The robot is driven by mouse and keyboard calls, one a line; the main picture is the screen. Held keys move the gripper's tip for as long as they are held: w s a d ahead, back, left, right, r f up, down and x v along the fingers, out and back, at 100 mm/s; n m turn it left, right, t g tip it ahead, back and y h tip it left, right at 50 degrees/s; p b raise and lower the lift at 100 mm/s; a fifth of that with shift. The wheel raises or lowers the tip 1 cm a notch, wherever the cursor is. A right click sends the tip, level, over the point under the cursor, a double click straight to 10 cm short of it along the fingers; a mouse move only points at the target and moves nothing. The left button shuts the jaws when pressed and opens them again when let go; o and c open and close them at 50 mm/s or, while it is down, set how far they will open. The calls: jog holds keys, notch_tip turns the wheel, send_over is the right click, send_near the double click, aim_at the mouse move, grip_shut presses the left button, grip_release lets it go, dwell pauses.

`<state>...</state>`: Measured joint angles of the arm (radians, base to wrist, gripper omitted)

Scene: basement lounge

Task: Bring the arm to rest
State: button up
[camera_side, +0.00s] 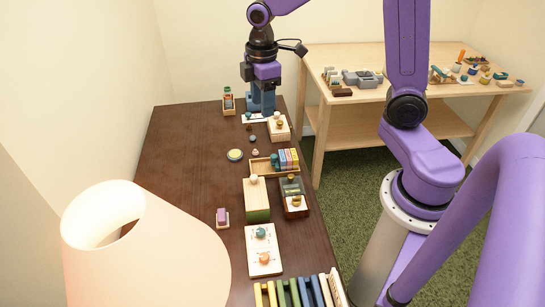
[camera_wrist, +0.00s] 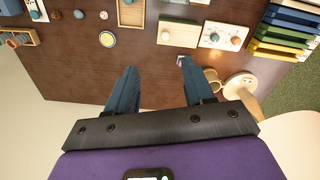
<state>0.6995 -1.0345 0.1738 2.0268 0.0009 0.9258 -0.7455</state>
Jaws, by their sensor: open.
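My gripper (camera_side: 260,108) is at the far end of the dark brown table (camera_side: 185,150), with its blue fingers pointing down. In the wrist view my gripper (camera_wrist: 158,76) has its two blue fingers spread wide apart. Nothing is held between them; bare brown tabletop shows in the gap. From the side view I cannot tell the exact height of the fingertips above the table.
A white lampshade (camera_side: 150,250) fills the front left. A wooden box with green base (camera_side: 257,200), a two-knob board (camera_side: 263,250), a rack of coloured slats (camera_side: 300,290) and a purple block (camera_side: 222,215) stand along the table. A light wooden bench (camera_side: 350,55) stands behind.

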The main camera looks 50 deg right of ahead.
jog(key=s+a, duration=0.1)
jog(key=s, duration=1)
jog(key=s+a, duration=0.2)
jog(key=s, duration=1)
jog(key=shift+s+a+r, duration=0.2)
jog(key=shift+a, duration=0.1)
jog(key=shift+c, duration=0.2)
